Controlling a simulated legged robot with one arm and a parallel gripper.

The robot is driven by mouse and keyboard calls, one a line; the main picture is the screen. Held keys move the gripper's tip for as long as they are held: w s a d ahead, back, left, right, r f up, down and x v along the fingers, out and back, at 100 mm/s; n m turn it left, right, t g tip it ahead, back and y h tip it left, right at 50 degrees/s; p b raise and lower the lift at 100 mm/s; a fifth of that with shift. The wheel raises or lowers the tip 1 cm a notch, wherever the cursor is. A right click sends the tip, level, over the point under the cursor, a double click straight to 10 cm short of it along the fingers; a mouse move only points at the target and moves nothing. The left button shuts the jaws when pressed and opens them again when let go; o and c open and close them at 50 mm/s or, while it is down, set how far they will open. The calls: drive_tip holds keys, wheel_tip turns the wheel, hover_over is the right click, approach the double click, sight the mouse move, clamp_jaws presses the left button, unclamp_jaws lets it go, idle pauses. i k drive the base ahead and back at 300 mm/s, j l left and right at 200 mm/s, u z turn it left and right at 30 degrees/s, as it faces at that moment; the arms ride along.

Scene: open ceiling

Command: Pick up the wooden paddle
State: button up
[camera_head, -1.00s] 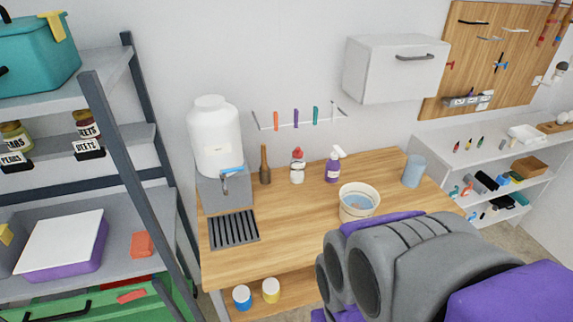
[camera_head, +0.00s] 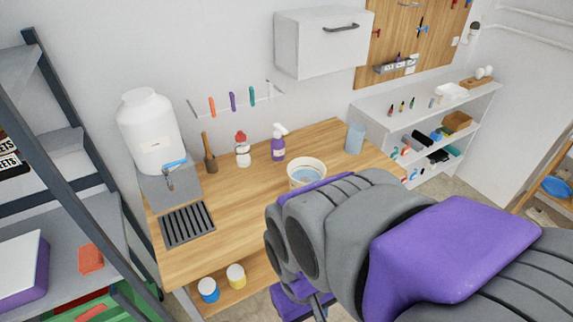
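A narrow brown wooden item (camera_head: 208,152), which looks like the paddle, stands upright on the wooden workbench (camera_head: 235,215). It is near the wall, just right of the grey stand under the white jug. It has a thin handle at the top and a wider, darker lower part. My grey and purple arm fills the lower right and covers the front right of the bench. My gripper's fingertips do not show, so its opening and contents are hidden.
A red-capped bottle (camera_head: 242,150), a purple spray bottle (camera_head: 278,143), a bucket of water (camera_head: 305,174) and a blue cup (camera_head: 355,138) stand on the bench. The white jug (camera_head: 152,132) is left of the paddle. A metal shelf (camera_head: 75,205) borders the left.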

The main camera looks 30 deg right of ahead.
sight(209, 154)
drive_tip(key=l+u, duration=0.1)
drive_tip(key=u, duration=0.85)
drive_tip(key=l+u, duration=0.4)
drive_tip(key=l, duration=0.3)
drive_tip(key=l+u, duration=0.35)
drive_tip(key=l, duration=0.4)
drive_tip(key=k+l+u, duration=0.15)
drive_tip(key=l+u, duration=0.25)
drive_tip(key=l, duration=0.25)
drive_tip(key=k+l, duration=0.1)
drive_tip(key=l, duration=0.25)
drive_tip(key=k+l, duration=0.1)
drive_tip(key=l, duration=0.25)
